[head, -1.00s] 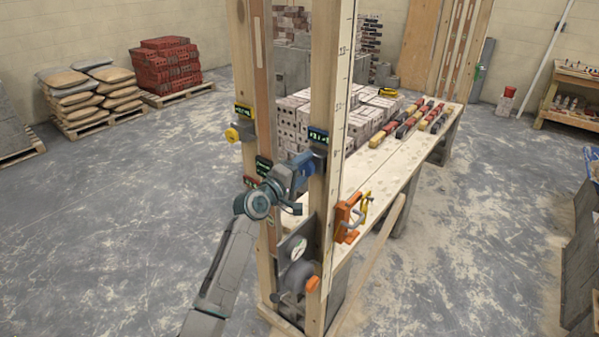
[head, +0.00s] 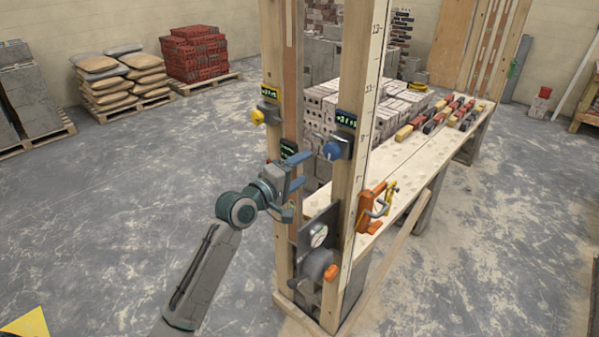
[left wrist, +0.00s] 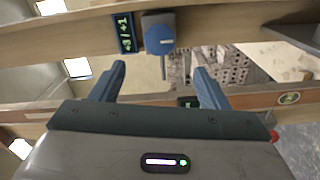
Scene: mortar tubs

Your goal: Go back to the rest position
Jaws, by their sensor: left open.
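My left gripper (head: 297,184) is open and empty, in front of the wooden post frame (head: 355,110). Its two blue fingers also show in the left wrist view (left wrist: 160,82), with nothing between them. A blue knob (head: 332,150) with a small green-lit display (head: 346,120) sits on the right post, apart from the fingers. In the left wrist view the blue knob (left wrist: 159,40) lies beyond the fingertips. A yellow knob (head: 257,116) with its own display is on the left post. My right gripper is in neither view.
A gauge and orange-handled device (head: 318,262) sits low between the posts. An orange clamp (head: 372,208) is at the workbench (head: 410,165), which carries bricks and coloured bars. Sacks (head: 125,80) and red bricks (head: 195,55) stand on pallets behind. The floor at left is open.

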